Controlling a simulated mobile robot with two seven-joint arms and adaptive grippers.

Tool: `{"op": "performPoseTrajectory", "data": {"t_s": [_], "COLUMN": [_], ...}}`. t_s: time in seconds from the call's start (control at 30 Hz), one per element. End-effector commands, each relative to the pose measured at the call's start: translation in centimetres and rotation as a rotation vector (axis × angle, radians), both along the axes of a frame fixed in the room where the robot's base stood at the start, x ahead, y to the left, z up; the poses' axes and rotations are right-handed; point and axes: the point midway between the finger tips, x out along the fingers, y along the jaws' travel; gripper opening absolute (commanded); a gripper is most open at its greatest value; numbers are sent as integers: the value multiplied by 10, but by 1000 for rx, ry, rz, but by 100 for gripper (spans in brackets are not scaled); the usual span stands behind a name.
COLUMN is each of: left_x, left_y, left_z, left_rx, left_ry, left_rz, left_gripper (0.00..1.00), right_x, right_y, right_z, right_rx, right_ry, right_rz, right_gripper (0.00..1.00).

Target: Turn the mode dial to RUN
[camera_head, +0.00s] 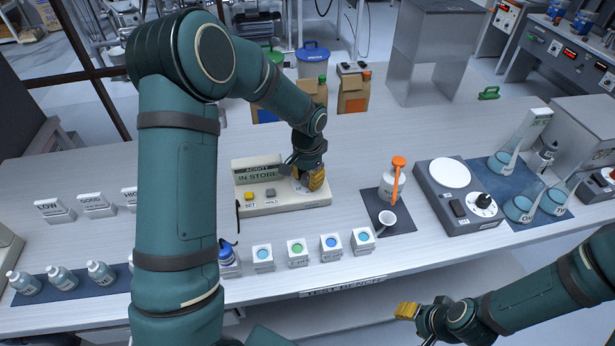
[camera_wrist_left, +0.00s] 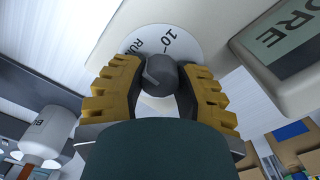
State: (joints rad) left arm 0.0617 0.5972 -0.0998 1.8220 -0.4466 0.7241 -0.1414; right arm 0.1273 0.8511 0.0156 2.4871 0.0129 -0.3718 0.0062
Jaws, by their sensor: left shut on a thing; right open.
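The mode dial is a dark grey knob (camera_wrist_left: 161,75) on a white round scale plate (camera_wrist_left: 135,42) marked "RUN" and "10" in the left wrist view. My left gripper (camera_wrist_left: 155,85) has its yellow fingers on both sides of the knob, shut on it. In the head view my left gripper (camera_head: 308,180) is at the right end of the cream meter box (camera_head: 265,203), whose display (camera_head: 259,175) reads "IN STORE". There my gripper hides the dial. Which mark the knob points to I cannot tell. My right gripper (camera_head: 408,311) is open and empty, in front of the bench.
The box also has a yellow SET button (camera_head: 250,195) and a grey HOLD button (camera_head: 271,194). Several sample cubes (camera_head: 297,252) stand along the front. A white bottle with an orange top (camera_head: 391,183) and a stirrer with a dial (camera_head: 460,198) stand to the right.

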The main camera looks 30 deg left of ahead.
Motion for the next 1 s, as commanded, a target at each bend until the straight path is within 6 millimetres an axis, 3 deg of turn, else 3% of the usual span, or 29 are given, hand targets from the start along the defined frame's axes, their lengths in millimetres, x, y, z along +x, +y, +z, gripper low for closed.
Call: {"op": "performPoseTrajectory", "data": {"t_s": [0.07, 0.1, 0.2, 0.5, 0.63, 1.0], "left_x": [0, 0, 0, 0, 1, 1], "left_y": [0, 0, 0, 0, 0, 0], "left_z": [0, 0, 0, 1, 10, 80], "left_rx": [0, 0, 0, 0, 0, 1], "left_ry": [-1, -1, -1, -1, -2, -4], "left_rz": [0, 0, 1, 1, 1, 1], "left_gripper": [0, 37, 66, 66, 66, 66], "right_x": [0, 0, 0, 0, 0, 0], "right_y": [0, 0, 0, 0, 0, 0], "right_z": [0, 0, 0, 0, 0, 0], "right_rx": [0, 0, 0, 0, 0, 0], "right_ry": [0, 0, 0, 0, 0, 0], "right_rz": [0, 0, 0, 0, 0, 0], "right_gripper": [47, 47, 47, 47, 47, 47]}}
